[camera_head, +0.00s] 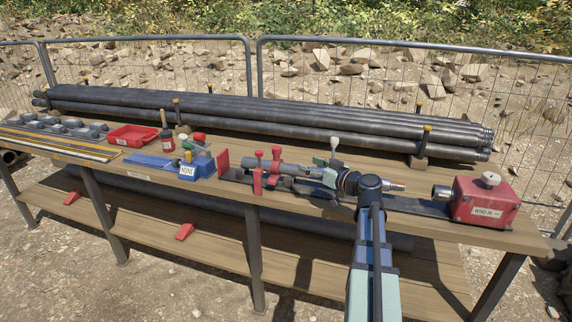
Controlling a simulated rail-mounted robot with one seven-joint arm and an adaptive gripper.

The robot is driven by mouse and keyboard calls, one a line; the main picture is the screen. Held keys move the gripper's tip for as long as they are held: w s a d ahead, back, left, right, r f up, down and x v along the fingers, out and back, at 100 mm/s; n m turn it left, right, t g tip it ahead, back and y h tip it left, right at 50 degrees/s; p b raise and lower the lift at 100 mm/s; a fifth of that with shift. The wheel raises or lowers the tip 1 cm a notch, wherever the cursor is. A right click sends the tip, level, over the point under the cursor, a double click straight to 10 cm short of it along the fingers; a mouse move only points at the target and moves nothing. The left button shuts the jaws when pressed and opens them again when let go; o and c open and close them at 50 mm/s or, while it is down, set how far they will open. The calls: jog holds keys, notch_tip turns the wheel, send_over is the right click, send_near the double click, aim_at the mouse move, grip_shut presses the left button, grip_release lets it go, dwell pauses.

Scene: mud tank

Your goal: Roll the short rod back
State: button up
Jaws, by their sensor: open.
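A short grey metal rod (292,169) lies along the bench, held at red clamp-like stands (274,164). A bright tapered metal end (396,187) shows to the right of my wrist, in line with it; my wrist hides the stretch between, so I cannot tell if it is the same piece. My gripper (329,178) has pale green parts beside the rod's right part and points left. It is open. Whether its fingers are around the rod or only beside it cannot be told.
Several long dark pipes (250,107) lie stacked behind, between yellow-topped posts. A red box (485,202) with a metal nozzle stands at the right. A blue box (197,167), red tray (133,135) and small bottles crowd the left. A mesh fence (420,70) runs behind.

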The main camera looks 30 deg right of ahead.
aim_at(280, 150)
jog(key=x, duration=0.5)
jog(key=p+x, duration=0.1)
jog(key=x, duration=1)
jog(key=shift+w+a+r+p, duration=0.2)
jog(key=shift+w+r+p, duration=0.15)
grip_shut()
